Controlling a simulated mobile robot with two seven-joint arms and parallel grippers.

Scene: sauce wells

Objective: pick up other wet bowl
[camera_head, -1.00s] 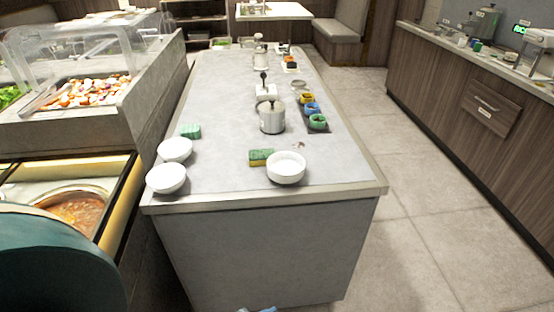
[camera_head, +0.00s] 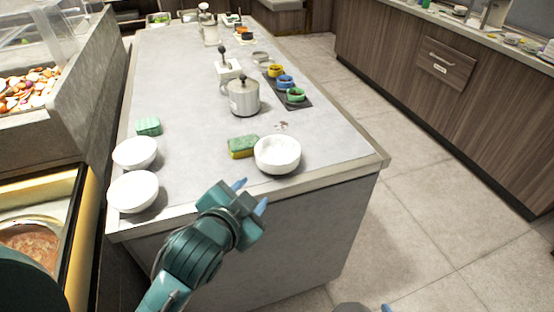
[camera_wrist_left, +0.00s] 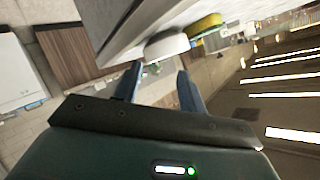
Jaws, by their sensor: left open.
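A white bowl (camera_head: 277,154) stands upright near the counter's front edge, right beside a green and yellow sponge (camera_head: 243,146). Two more white bowls, a rear one (camera_head: 135,153) and a front one (camera_head: 133,191), stand at the counter's left edge. I cannot tell from the look which bowls are wet. My left gripper (camera_head: 251,194) is open and empty, just in front of the counter's edge, below and left of the right-hand bowl. In the left wrist view a white bowl (camera_wrist_left: 167,46) shows beyond the open fingers (camera_wrist_left: 157,77). Only a blue tip of my right gripper (camera_head: 387,307) shows at the bottom edge.
A green sponge (camera_head: 148,126) lies behind the left bowls. A lidded grey pot (camera_head: 244,98) and a dark mat (camera_head: 293,103) with coloured rings stand further back. The counter's middle front is clear. Food wells line the left; open floor (camera_head: 440,215) lies right.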

